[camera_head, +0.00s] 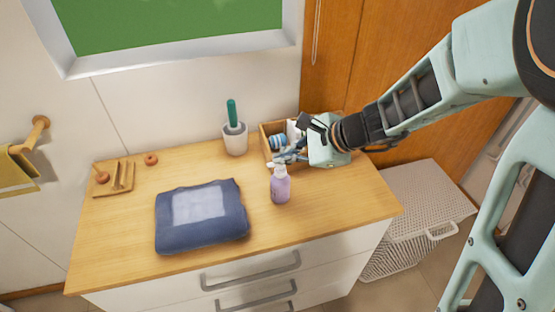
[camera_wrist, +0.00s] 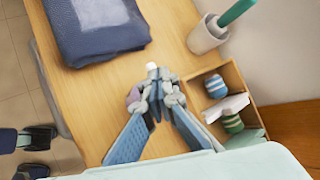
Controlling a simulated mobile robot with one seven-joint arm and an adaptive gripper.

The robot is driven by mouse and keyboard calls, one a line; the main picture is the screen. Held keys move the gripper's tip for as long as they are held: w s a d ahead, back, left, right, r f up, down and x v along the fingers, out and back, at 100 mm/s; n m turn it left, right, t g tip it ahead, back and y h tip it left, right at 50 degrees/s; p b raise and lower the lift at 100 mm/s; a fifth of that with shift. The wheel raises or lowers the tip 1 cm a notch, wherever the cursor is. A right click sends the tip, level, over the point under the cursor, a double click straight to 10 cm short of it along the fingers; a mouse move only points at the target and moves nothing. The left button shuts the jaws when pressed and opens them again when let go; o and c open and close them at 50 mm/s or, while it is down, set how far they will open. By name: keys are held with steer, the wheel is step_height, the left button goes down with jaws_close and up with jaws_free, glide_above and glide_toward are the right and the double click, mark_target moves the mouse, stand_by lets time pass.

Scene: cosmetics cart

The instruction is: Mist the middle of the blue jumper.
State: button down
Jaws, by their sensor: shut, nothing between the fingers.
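The folded blue jumper (camera_head: 172,228) lies on the wooden top, with a pale patch in its middle; its edge also shows in the wrist view (camera_wrist: 104,42). A lilac bottle (camera_head: 281,188) with a white top stands upright to the jumper's right. In the wrist view its white top (camera_wrist: 151,69) and a bit of lilac show behind my fingers, which hide the rest. My gripper (camera_head: 277,160) is shut and empty, just behind the bottle's top in the head view. I cannot tell whether the fingers touch the bottle.
A wooden box (camera_wrist: 240,93) with striped balls and a white item sits close beside my gripper. A pale cup (camera_head: 235,140) with a green-handled tool stands behind the jumper. A small wooden tray (camera_head: 116,180) is at the left. The front of the top is clear.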

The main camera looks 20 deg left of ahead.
step_height(320, 180, up, 6)
steer(key=p, duration=0.4)
steer(key=shift+p, duration=0.3)
stand_by(1.7)
